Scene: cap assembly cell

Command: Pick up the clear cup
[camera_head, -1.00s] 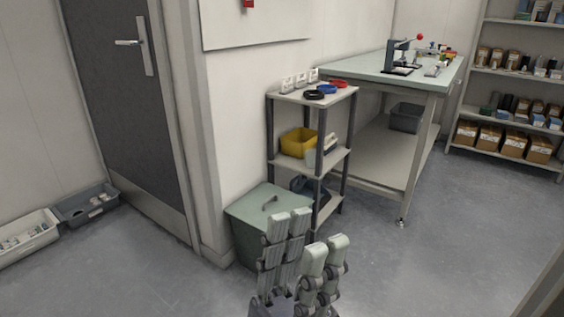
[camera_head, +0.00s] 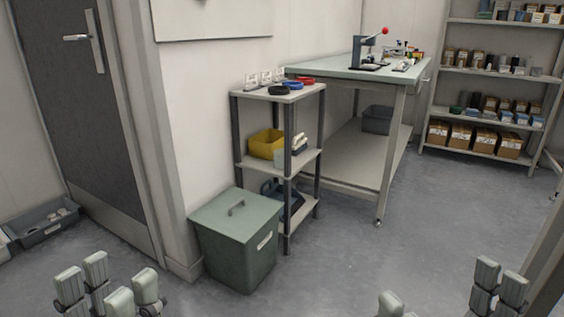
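I cannot make out a clear cup for certain. A small pale, partly see-through item (camera_head: 281,158) is at the front of the small rack's middle shelf, beside the yellow bin (camera_head: 266,143), but it is too small to identify. My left gripper (camera_head: 107,286) is at the lower left, fingers upright and apart, with nothing visible between them. My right gripper (camera_head: 440,295) is at the lower right, fingers wide apart and empty, its lower part cut off by the frame. Both are in front of the furniture and far from the shelf items.
A lidded green-grey bin (camera_head: 236,250) stands before the small rack (camera_head: 277,97), which has black, blue and red rings on top. Behind are a workbench (camera_head: 350,75) with a red-knobbed press and a stocked shelf unit (camera_head: 480,75). The floor at centre right is clear.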

